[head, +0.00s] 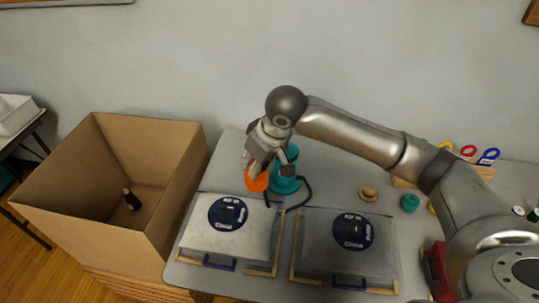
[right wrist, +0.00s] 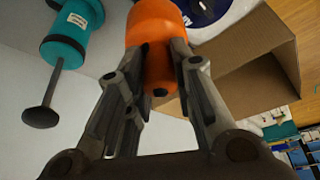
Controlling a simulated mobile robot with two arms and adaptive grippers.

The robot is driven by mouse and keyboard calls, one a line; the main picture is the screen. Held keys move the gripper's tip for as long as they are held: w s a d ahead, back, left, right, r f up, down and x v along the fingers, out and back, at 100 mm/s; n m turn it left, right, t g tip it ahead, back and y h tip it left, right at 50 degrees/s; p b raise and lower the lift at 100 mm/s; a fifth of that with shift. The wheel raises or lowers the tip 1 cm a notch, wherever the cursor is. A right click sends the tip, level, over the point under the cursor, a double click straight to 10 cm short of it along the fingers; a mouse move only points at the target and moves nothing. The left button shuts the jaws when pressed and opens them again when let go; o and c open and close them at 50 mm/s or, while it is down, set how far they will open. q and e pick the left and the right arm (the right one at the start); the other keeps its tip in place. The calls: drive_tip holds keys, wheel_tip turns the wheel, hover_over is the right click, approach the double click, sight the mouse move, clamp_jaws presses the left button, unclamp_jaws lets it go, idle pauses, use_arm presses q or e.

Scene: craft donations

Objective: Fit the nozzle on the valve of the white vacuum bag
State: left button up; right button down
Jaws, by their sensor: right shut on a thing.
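My right gripper (head: 262,165) is shut on the orange nozzle (head: 256,182), which also fills the middle of the right wrist view (right wrist: 155,35). The nozzle is above the table, near the back edge of the white vacuum bag (head: 206,240), apart from it as far as I can tell. The bag lies flat at the left of the table, with a round dark blue label (head: 228,213) on it. The valve is too small to make out clearly. My left gripper is out of view.
A greyer bag (head: 318,257) with a similar blue label lies to the right. A large open cardboard box (head: 184,166) stands left of the table, with a dark bottle inside. A tan knob-like item (head: 367,193) and a teal piece (head: 410,202) lie farther right.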

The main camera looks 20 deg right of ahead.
drive_tip(key=a+n+y+p, duration=0.1)
drive_tip(key=a+n+p, duration=0.15)
drive_tip(key=a, duration=0.55)
drive_tip(key=shift+n+g, duration=0.3)
drive_tip(key=shift+n, duration=0.05)
drive_tip(key=shift+s+d+b+x, duration=0.1)
drive_tip(key=shift+s+b+x, duration=0.05)
drive_tip(key=shift+b+x, duration=0.85)
drive_tip(key=shift+s+d+b+x, duration=0.1)
drive_tip(key=shift+s+b+x, duration=0.05)
drive_tip(key=shift+b+x, duration=0.85)
drive_tip(key=shift+s+b+x, duration=0.15)
drive_tip(key=shift+b+x, duration=0.6)
drive_tip(key=shift+b, duration=0.45)
drive_tip(key=shift+f+b, duration=2.3)
drive_tip(key=shift+b, duration=0.3)
drive_tip(key=c, duration=1.2)
unclamp_jaws()
drive_tip(key=shift+o, duration=0.2)
drive_tip(key=shift+r, duration=0.15)
drive_tip(key=v, duration=1.2)
